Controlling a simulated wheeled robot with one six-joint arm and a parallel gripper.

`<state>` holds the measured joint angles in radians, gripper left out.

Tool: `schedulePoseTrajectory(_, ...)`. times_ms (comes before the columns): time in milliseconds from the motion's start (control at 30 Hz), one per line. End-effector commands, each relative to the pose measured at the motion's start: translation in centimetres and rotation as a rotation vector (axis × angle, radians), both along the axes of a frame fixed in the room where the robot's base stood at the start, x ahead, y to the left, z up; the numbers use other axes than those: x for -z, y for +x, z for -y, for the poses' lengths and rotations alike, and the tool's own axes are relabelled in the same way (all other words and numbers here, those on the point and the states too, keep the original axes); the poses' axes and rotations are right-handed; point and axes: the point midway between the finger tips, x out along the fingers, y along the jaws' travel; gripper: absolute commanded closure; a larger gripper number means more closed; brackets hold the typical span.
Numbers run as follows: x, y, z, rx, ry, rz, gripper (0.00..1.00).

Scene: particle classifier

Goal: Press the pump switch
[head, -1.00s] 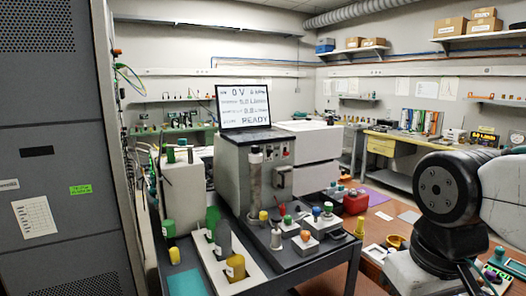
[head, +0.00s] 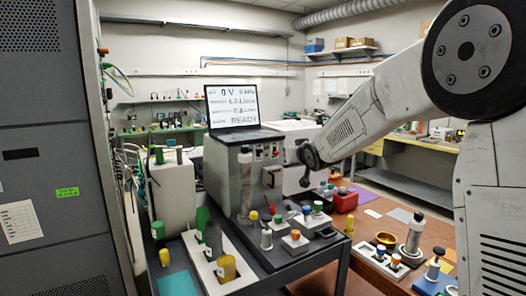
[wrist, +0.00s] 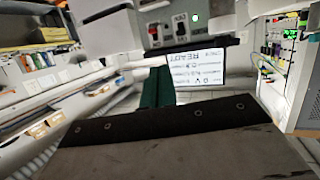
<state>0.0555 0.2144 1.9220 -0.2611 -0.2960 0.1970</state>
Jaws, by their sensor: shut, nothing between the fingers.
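The grey instrument box (head: 232,185) stands on the dark bench at centre, under a laptop whose screen reads READY. Its front panel (head: 266,152) carries small switches; in the inverted wrist view the panel (wrist: 175,30) shows red and dark switches and a lit green lamp. The labels are too small to tell which switch is the pump's. My gripper (head: 304,181) is shut and empty, to the right of the panel and apart from it. In the wrist view its dark body fills the lower part.
Several colour-capped vials and small blocks (head: 295,240) crowd the bench below the panel. A grey cylinder (head: 245,180) stands at the box's front. A red container (head: 345,199) and a brown table with a gold bowl (head: 386,239) are to the right.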

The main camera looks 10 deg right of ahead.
Motion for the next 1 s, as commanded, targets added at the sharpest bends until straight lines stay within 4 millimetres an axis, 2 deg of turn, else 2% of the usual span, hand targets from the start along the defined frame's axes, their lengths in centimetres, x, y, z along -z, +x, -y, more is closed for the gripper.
schedulePoseTrajectory(33,1.1,2.9,-0.1,-0.025,0.009,0.065,1.00)
schedulePoseTrajectory(100,1.9,6.1,-0.5,-0.066,0.026,0.171,1.00)
schedulePoseTrajectory(200,3.3,9.6,-1.1,-0.129,0.053,0.311,1.00)
schedulePoseTrajectory(300,4.9,11.8,-1.7,-0.188,0.082,0.429,1.00)
schedulePoseTrajectory(500,7.1,13.4,-2.5,-0.266,0.124,0.571,1.00)
schedulePoseTrajectory(1000,7.3,13.8,-2.7,-0.284,0.135,0.604,1.00)
